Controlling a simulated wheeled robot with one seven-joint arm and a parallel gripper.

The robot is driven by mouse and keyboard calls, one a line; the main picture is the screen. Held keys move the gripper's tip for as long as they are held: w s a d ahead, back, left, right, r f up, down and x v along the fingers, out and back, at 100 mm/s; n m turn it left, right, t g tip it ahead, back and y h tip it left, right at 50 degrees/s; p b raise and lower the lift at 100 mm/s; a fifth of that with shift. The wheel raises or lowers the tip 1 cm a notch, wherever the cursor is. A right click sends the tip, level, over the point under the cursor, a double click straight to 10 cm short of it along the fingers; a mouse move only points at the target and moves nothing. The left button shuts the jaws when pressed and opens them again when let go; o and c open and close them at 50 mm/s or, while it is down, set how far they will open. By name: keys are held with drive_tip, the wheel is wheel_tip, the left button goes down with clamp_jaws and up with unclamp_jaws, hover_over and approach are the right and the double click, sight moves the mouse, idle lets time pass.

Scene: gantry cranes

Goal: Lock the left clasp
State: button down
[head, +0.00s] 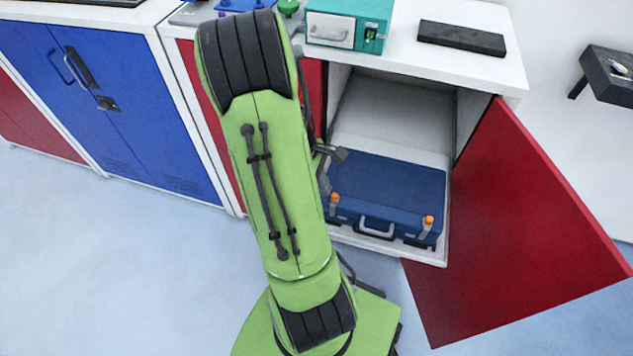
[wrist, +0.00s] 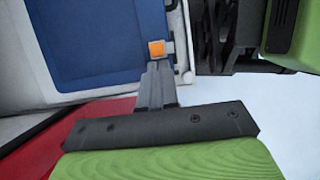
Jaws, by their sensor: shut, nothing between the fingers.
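A blue case (head: 388,185) lies flat in the open cabinet, with a light handle (head: 376,229) at its front. The left clasp (head: 334,198) has an orange tab and sits at the case's front left. The right clasp (head: 428,221), also orange, is at the front right. In the wrist view one orange clasp (wrist: 156,49), apparently the left one, is at the case's edge. My gripper (wrist: 157,68) is shut and empty, its fingertips very close to that clasp; I cannot tell if they touch. In the head view my arm hides most of my gripper. The clasp's locked state is unclear.
The red cabinet door (head: 515,235) stands open at the right. The white cabinet frame (head: 447,205) closes in the case at both sides. A teal box (head: 345,28) and a dark slab (head: 461,38) lie on the countertop. The floor in front is clear.

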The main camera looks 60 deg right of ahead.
sight(343, 202)
drive_tip(key=shift+s+d, duration=0.15)
drive_tip(key=shift+s, duration=0.7)
drive_tip(key=shift+s+d, duration=0.1)
drive_tip(key=shift+s, duration=0.7)
drive_tip(key=shift+w, duration=0.2)
drive_tip(key=shift+w+a+p, duration=0.1)
drive_tip(key=shift+w+p, duration=0.2)
drive_tip(key=shift+w, duration=0.05)
drive_tip(key=w+f+p+v, duration=0.1)
drive_tip(key=p+v, duration=0.3)
drive_tip(key=v, duration=0.7)
drive_tip(key=shift+w+a, duration=0.25)
drive_tip(key=shift+w, duration=0.55)
